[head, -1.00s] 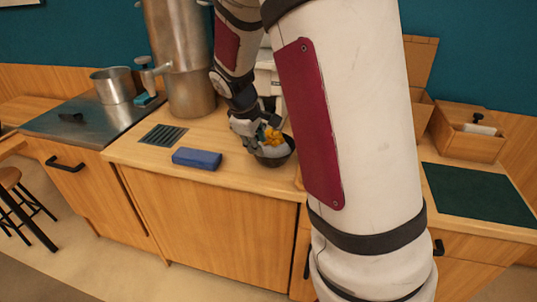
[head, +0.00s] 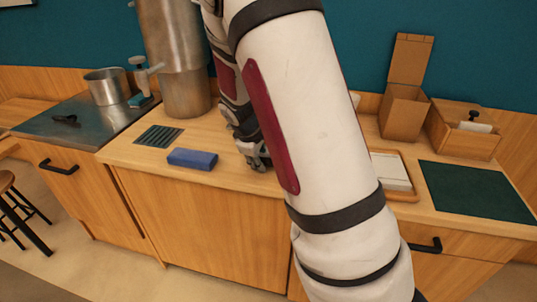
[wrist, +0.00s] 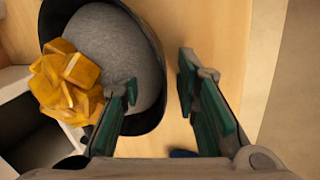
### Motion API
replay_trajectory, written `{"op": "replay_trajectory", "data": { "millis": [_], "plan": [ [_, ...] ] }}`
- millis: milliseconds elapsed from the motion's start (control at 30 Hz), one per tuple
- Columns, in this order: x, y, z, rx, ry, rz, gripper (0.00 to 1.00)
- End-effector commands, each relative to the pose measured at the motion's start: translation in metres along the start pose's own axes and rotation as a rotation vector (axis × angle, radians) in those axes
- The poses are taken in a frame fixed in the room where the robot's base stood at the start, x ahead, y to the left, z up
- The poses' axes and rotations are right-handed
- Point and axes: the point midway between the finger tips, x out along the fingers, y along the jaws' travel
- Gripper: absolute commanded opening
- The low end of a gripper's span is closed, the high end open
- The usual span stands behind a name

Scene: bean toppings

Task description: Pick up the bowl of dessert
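The dark bowl (wrist: 147,120) fills the upper left of the wrist view. It holds a smooth grey dessert (wrist: 110,45) with a heap of yellow-orange chunks (wrist: 70,80) on its left side. My gripper (wrist: 158,78) is open, with its green-padded fingers apart. In the picture, the left finger overlaps the bowl's inside and the right finger is over bare counter beyond the rim. I cannot tell whether either finger touches the bowl. In the head view my gripper (head: 256,160) is low over the counter, and my arm hides the bowl.
A blue block (head: 192,158) lies on the counter (head: 225,178) left of my gripper, near a dark grate (head: 159,135). A large metal cylinder (head: 187,90) stands behind. A tray with a white slab (head: 390,170) and wooden boxes (head: 403,112) are right of my arm.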

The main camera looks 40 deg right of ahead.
Motion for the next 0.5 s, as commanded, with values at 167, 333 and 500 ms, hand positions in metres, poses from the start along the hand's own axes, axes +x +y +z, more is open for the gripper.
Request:
{"op": "replay_trajectory", "data": {
  "millis": [167,333,500],
  "plan": [
    [-0.0002,0.0000,-0.0001,0.000,0.000,0.000,0.00],
    [-0.0005,0.0004,-0.0004,0.000,0.001,0.001,0.00],
    [-0.0006,0.0004,-0.0004,0.000,0.001,0.001,0.00]
  ]
}}
